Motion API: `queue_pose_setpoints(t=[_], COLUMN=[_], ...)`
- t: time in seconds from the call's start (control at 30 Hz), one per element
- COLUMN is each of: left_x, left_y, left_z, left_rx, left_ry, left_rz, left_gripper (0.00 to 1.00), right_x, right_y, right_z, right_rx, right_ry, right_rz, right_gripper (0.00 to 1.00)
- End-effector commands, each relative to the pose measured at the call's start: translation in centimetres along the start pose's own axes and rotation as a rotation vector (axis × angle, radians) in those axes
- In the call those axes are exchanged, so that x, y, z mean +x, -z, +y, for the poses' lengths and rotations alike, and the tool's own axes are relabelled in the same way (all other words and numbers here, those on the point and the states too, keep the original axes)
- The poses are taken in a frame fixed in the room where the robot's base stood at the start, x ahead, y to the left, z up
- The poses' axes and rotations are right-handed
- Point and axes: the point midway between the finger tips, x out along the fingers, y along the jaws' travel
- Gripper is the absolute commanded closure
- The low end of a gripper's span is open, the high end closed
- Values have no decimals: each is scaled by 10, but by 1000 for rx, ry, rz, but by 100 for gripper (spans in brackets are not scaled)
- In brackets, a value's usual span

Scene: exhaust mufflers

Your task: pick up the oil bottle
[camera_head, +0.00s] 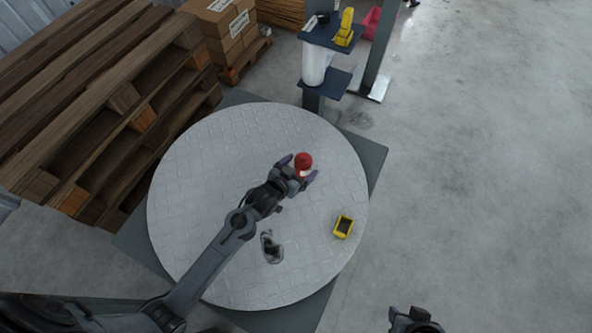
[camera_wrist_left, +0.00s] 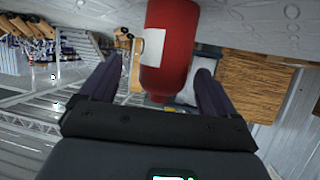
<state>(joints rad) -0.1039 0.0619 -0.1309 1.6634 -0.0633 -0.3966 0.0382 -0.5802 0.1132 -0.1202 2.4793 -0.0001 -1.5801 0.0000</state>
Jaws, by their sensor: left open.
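The oil bottle (camera_head: 304,160) is red with a white label and stands on the round grey table, right of its middle in the head view. My left gripper (camera_head: 298,169) is at the bottle, its two fingers open with one on each side. In the left wrist view the bottle (camera_wrist_left: 168,50) shows large between the fingers of the left gripper (camera_wrist_left: 159,72), and that picture looks upside down. Whether the fingers touch it cannot be told. My right gripper (camera_head: 414,321) shows only in part at the bottom edge, away from the table.
On the round table (camera_head: 205,150) lie a small yellow container (camera_head: 343,227) and a dark grey part (camera_head: 271,247). Stacked wooden pallets (camera_head: 100,95) are at the left. A stand with blue shelves (camera_head: 331,36) is behind the table. The floor at the right is clear.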

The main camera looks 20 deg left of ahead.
Motion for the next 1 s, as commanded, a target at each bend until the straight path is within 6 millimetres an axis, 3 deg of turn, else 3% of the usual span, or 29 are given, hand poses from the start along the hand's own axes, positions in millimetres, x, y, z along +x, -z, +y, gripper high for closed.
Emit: queue_pose_setpoints(t=[0.5,0.9,1.0], left_x=[47,54,54], left_y=[1,3,3], left_z=[2,2,2], left_rx=[-14,-14,-14], left_ry=[4,4,4], left_rz=[27,25,25], left_gripper=[9,9,23], right_x=[32,34,34], right_y=[-10,-11,-11], right_z=[1,2,1], right_rx=[-7,-10,-8], right_ry=[-5,-8,-7], right_rz=[1,0,0], right_gripper=[57,57,57])
